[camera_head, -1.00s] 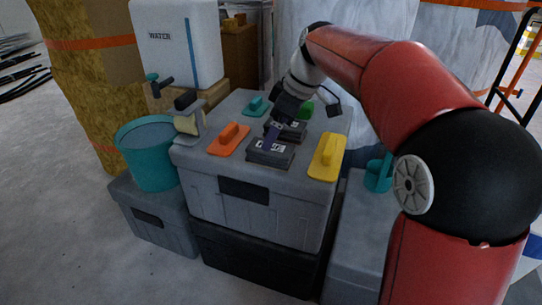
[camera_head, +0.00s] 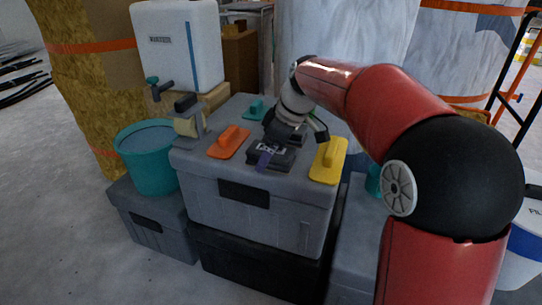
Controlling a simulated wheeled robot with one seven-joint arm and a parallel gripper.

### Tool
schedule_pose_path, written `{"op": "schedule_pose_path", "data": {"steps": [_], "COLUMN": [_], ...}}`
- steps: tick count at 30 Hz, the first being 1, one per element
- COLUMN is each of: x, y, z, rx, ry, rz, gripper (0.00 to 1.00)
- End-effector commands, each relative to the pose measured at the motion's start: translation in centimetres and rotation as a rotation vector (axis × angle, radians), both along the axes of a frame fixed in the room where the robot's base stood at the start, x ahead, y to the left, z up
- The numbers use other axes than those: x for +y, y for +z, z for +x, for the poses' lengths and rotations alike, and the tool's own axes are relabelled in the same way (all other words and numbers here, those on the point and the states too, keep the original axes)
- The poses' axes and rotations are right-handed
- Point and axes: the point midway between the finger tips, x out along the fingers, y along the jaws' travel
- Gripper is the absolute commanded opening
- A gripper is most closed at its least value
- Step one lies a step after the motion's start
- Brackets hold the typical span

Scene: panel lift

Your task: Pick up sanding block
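A dark grey block (camera_head: 280,160), which looks like the sanding block, lies flat on the lid of the grey case (camera_head: 208,166). A pale marking shows near its top. My gripper (camera_head: 265,154) is down at this block, and a purplish finger shows against its near-left side. The other finger is hidden, so I cannot tell whether the gripper is open or closed on the block. The block appears to rest on the lid. Another dark item behind it is mostly covered by my wrist.
An orange float (camera_head: 229,141) lies left of the block, a yellow float (camera_head: 328,160) right and a teal one (camera_head: 256,108) behind. A roller-like tool (camera_head: 188,122) stands at the lid's left edge. A teal bucket (camera_head: 150,165) and a white water container (camera_head: 178,45) are further left.

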Motion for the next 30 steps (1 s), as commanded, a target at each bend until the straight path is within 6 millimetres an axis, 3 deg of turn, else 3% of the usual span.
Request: {"op": "schedule_pose_path", "data": {"steps": [15,27,30], "x": [-0.01,-0.01,-0.01], "y": [-0.39,-0.38,-0.35], "z": [0.0,0.0,0.0], "rx": [0.0,0.0,0.0], "ry": [0.0,0.0,0.0], "rz": [0.0,0.0,0.0], "gripper": [0.85,0.34,0.33]}}
